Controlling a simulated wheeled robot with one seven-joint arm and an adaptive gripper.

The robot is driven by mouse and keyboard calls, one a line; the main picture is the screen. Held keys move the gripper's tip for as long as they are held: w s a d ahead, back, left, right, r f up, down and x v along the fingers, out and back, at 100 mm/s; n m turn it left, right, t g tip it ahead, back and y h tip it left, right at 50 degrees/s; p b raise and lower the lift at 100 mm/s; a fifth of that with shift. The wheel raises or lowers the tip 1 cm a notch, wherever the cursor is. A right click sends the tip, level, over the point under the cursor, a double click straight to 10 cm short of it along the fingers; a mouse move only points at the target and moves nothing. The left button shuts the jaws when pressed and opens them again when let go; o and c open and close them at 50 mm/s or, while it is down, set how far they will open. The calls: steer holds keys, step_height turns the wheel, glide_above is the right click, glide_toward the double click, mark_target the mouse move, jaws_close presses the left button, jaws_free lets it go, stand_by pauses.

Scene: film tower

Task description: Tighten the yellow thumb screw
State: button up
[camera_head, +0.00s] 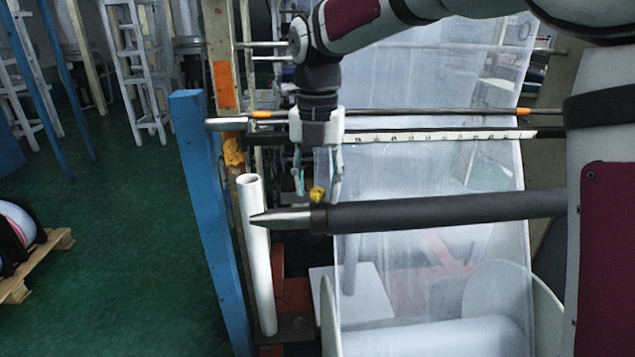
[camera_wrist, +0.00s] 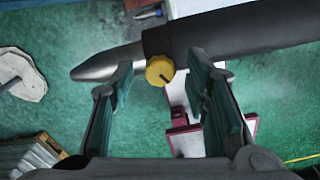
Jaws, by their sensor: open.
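The yellow thumb screw (camera_head: 318,193) sits on the dark roller bar (camera_head: 445,210), near the bar's pointed metal end (camera_head: 282,219). In the wrist view the screw (camera_wrist: 160,70) shows as a round ridged yellow knob on the side of the black bar (camera_wrist: 240,32). My gripper (camera_head: 318,190) points down at the screw from above. It is open, and its two fingers (camera_wrist: 165,80) stand on either side of the screw. I see a gap between the screw and each finger in the wrist view. The back of the screw is hidden.
A white tube (camera_head: 256,255) and a blue post (camera_head: 210,215) stand left of the bar's end. Clear film (camera_head: 440,80) hangs to the right.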

jaws_close()
steer(key=shift+m, duration=0.3)
